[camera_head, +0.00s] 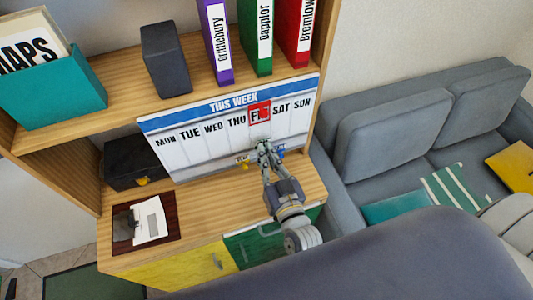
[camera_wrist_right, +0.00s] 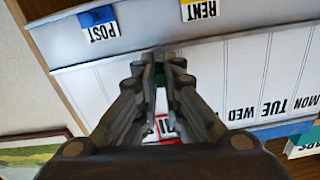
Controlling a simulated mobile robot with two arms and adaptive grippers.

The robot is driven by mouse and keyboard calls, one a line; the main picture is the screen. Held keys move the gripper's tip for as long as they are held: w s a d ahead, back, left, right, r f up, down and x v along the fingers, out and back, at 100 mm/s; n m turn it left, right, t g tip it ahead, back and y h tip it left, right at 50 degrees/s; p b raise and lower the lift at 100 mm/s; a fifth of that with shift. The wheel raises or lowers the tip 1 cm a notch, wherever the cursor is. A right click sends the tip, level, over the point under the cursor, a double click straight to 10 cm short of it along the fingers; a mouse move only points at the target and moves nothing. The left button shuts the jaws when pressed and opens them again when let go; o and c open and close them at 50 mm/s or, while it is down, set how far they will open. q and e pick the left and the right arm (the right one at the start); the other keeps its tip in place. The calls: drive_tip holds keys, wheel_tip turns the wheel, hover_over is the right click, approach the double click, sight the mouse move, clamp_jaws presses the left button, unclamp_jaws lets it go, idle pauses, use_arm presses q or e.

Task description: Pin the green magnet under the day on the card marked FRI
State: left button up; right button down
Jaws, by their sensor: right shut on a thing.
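The white THIS WEEK board (camera_head: 190,151) leans upright on the shelf unit, with the days in a row. FRI is framed by a red card or frame (camera_head: 260,112), whose edge also shows between my fingers in the right wrist view (camera_wrist_right: 166,127). My right gripper (camera_head: 262,147) is at the lower part of the board, below FRI. It is shut on the green magnet, of which only a dark green bit (camera_wrist_right: 159,79) shows between the fingers. Whether the magnet touches the board I cannot tell. My left gripper is not in view.
A yellow magnet (camera_wrist_right: 188,2) with a RENT card and a blue magnet (camera_wrist_right: 97,16) with a POST card sit along the board's lower edge, on either side of my gripper. Binders (camera_head: 217,45) stand above. A dark box (camera_head: 132,165) is left of the board.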

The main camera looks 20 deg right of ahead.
drive_tip(key=shift+w, duration=0.55)
idle(0.7)
drive_tip(key=c, duration=1.7)
unclamp_jaws()
drive_tip(key=shift+o, duration=0.2)
drive_tip(key=s, duration=1.2)
drive_tip(key=shift+d, duration=0.15)
